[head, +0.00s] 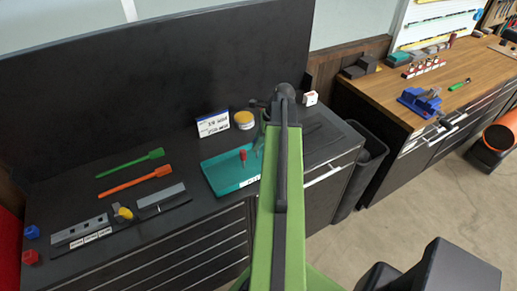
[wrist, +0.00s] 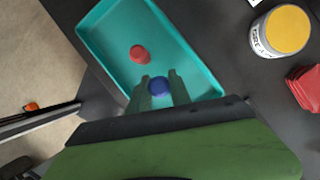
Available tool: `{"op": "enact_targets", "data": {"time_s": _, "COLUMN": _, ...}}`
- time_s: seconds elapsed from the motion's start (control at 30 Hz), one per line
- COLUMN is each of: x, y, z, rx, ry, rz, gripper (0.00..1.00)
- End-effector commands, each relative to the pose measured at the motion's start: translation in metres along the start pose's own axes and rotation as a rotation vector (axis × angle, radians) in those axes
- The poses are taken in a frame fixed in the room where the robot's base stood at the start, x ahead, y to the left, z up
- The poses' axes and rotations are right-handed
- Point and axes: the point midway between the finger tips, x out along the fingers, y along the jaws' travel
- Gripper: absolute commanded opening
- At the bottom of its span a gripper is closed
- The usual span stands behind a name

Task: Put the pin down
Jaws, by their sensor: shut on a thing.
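My gripper (wrist: 159,90) is shut on a blue pin (wrist: 159,86), whose round top shows between the two green fingers. The gripper and pin are over one end of the teal tray (wrist: 105,35). I cannot tell whether the pin touches the tray floor. A red pin (wrist: 139,54) stands in the tray, apart from the fingers. In the head view, the tray (head: 217,184) lies on the dark bench with the red pin (head: 243,156) in it. There, my green arm hides most of the gripper and the blue pin.
A yellow-topped can (head: 245,119) and a white sign (head: 213,124) stand behind the tray. A green tool (head: 130,163) and an orange tool (head: 134,182) lie to the left. A red object (wrist: 306,88) lies beside the tray in the wrist view.

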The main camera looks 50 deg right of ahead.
Motion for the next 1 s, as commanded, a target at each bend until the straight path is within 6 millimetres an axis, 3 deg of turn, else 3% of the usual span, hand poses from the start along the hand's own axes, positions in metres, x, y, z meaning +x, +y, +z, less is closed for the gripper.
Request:
{"op": "enact_targets", "data": {"time_s": 0.03, "x": 0.016, "y": 0.0, "z": -0.007, "rx": 0.0, "ry": 0.0, "rz": 0.0, "gripper": 0.0}}
{"op": "enact_targets", "data": {"time_s": 0.13, "x": 0.032, "y": 0.0, "z": -0.013, "rx": -0.001, "ry": 0.0, "rz": 0.0, "gripper": 0.0}}
{"op": "enact_targets", "data": {"time_s": 0.53, "x": 0.034, "y": 0.0, "z": -0.013, "rx": -0.001, "ry": 0.0, "rz": 0.001, "gripper": 0.0}}
{"op": "enact_targets", "data": {"time_s": 0.57, "x": 0.033, "y": 0.0, "z": -0.013, "rx": -0.001, "ry": 0.0, "rz": 0.001, "gripper": 0.27}}
{"op": "enact_targets", "data": {"time_s": 0.7, "x": 0.032, "y": 0.0, "z": -0.013, "rx": -0.002, "ry": 0.0, "rz": 0.001, "gripper": 0.45}}
{"op": "enact_targets", "data": {"time_s": 1.0, "x": 0.032, "y": 0.0, "z": -0.012, "rx": -0.002, "ry": 0.0, "rz": 0.001, "gripper": 0.46}}
